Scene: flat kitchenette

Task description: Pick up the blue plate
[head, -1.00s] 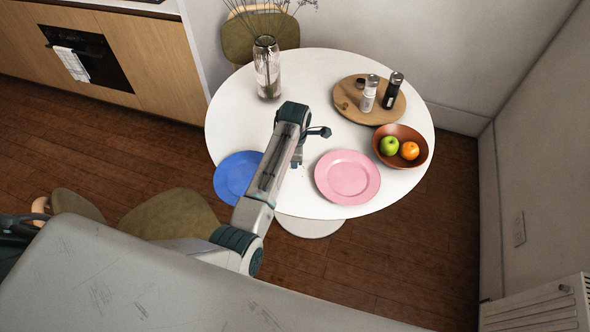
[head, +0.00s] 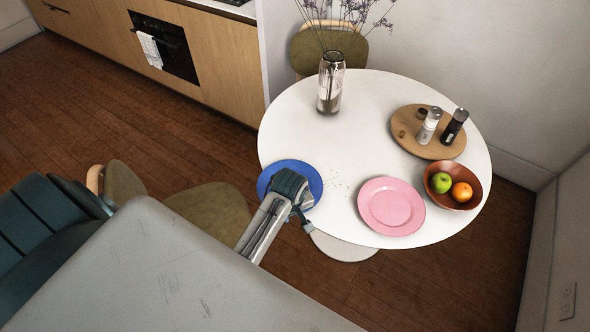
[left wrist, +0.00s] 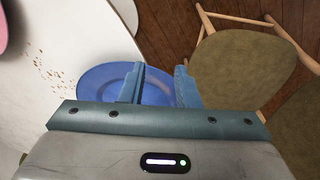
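The blue plate (head: 313,182) lies flat on the left front edge of the round white table (head: 355,130). My left gripper (head: 307,222) is at the plate's front right side in the head view, and its wrist hides part of the plate. In the left wrist view, the blue plate (left wrist: 100,85) shows behind and between the two separated fingers of my left gripper (left wrist: 159,80). The gripper is open and empty. I cannot tell whether the fingers touch the plate. My right gripper is not in view.
A pink plate (head: 391,206) lies to the right, beside a bowl (head: 470,200) of fruit. A wooden board (head: 409,140) with shakers and a glass vase (head: 330,88) stand farther back. Chairs (head: 212,207) are at the left and back. Small crumbs (head: 341,184) lie between the plates.

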